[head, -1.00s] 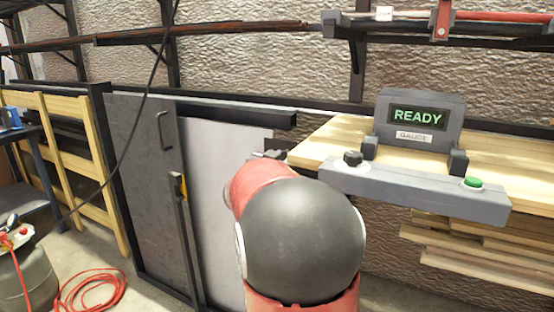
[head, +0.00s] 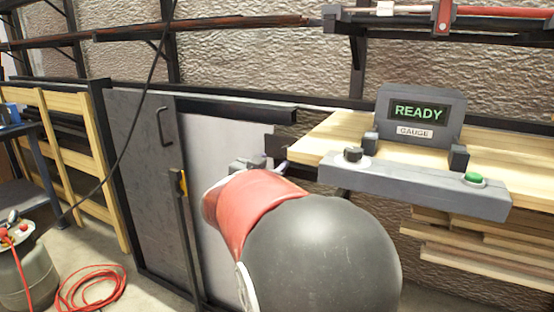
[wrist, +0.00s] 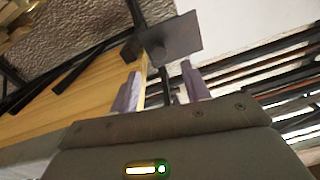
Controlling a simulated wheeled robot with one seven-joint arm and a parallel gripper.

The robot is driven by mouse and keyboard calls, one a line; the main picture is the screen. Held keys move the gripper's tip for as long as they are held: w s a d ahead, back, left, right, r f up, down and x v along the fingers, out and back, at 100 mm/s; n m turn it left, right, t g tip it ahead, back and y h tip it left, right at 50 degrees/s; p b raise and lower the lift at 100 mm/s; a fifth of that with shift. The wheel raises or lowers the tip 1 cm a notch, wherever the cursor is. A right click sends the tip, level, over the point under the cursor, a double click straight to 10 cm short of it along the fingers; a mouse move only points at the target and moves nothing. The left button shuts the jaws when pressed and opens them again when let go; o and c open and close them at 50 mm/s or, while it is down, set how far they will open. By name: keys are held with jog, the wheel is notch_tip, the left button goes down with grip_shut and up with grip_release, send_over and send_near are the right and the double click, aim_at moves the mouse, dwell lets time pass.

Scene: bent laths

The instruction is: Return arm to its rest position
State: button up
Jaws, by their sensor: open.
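My arm, red and dark grey, fills the lower middle of the head view. In the wrist view my gripper (wrist: 161,84) is open, with its two pale fingers apart. A dark post and a square dark plate (wrist: 172,38) show beyond the fingers; I see nothing clearly held between them. The pale wooden bench top (wrist: 65,95) lies left of the fingers. In the head view my gripper is mostly hidden behind my own arm, near the bench's left end.
The grey gauge (head: 418,118) on the bench reads READY, with a black knob (head: 352,154) and green button (head: 474,180) in front. Boards (head: 470,245) are stacked below. A grey cabinet (head: 140,170) stands left. A red hose (head: 90,287) lies on the floor.

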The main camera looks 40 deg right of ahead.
jog(key=shift+s+a, duration=0.15)
jog(key=shift+a, duration=0.25)
jog(key=a+f+n+t+y, duration=0.1)
jog(key=a+n+t+y, duration=0.85)
jog(key=a, duration=1.15)
jog(key=s+a+f+n+g+y, duration=0.2)
jog(key=s+f+g, duration=0.3)
jog(key=s, duration=0.5)
jog(key=s+a+f+n+g+y, duration=0.3)
jog(key=s+a+f+g+y, duration=0.2)
jog(key=s, duration=0.5)
notch_tip(320, 180, down, 3)
jog(key=shift+r+g, duration=0.15)
jog(key=shift+g, duration=0.6)
